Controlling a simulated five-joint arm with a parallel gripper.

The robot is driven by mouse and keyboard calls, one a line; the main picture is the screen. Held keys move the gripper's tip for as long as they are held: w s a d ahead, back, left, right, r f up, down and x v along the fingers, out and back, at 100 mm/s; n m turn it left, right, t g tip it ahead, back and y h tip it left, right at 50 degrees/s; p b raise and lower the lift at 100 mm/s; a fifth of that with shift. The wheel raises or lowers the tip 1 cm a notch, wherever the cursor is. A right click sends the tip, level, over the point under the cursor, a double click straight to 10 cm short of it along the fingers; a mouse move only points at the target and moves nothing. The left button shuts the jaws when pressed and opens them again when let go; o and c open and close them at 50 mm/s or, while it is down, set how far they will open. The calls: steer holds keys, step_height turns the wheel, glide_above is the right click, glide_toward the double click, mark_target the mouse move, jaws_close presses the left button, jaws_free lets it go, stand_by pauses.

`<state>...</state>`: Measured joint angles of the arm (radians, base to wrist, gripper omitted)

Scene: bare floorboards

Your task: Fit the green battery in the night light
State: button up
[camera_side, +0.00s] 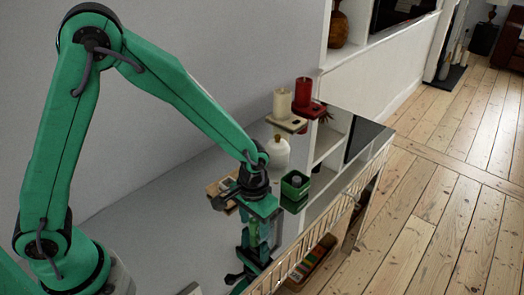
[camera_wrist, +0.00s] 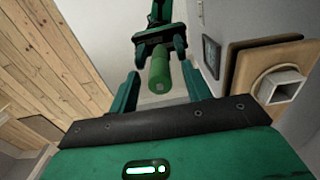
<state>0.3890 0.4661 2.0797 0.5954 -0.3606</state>
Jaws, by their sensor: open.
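A green cylindrical battery (camera_wrist: 158,72) is between the fingers of my gripper (camera_wrist: 158,88) in the wrist view, one grey end facing the camera. The fingers are open, with a gap visible on either side of it. In the side view, my gripper (camera_side: 257,232) points down over the grey top, with the green battery (camera_side: 253,233) partly hidden between the fingers. A wooden board with a pale square socket (camera_wrist: 281,85) is at right in the wrist view. In the side view, a wooden board (camera_side: 214,189) lies partly behind my wrist. I cannot tell surely which thing is the night light.
A green open box (camera_side: 295,185) stands just right of my gripper. Beyond it are a white jar (camera_side: 278,153), a cream candle-like piece (camera_side: 282,103) and a red one (camera_side: 303,93) on small bases. The glossy grey top (camera_side: 150,215) seems to mirror things and has clear room at left.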

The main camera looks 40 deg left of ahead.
mark_target(254, 223)
steer(key=shift+c, duration=0.4)
jaws_close()
steer(key=shift+r, duration=0.1)
steer(key=shift+r, duration=0.7)
steer(key=r, duration=0.3)
steer(key=shift+s+d+r, duration=0.1)
steer(key=shift+s+d, duration=0.25)
steer(key=s+d+r, duration=0.6)
steer(key=s, duration=0.2)
steer(key=shift+s+d, duration=0.15)
steer(key=shift+s, duration=0.15)
steer(key=shift+r, duration=0.1)
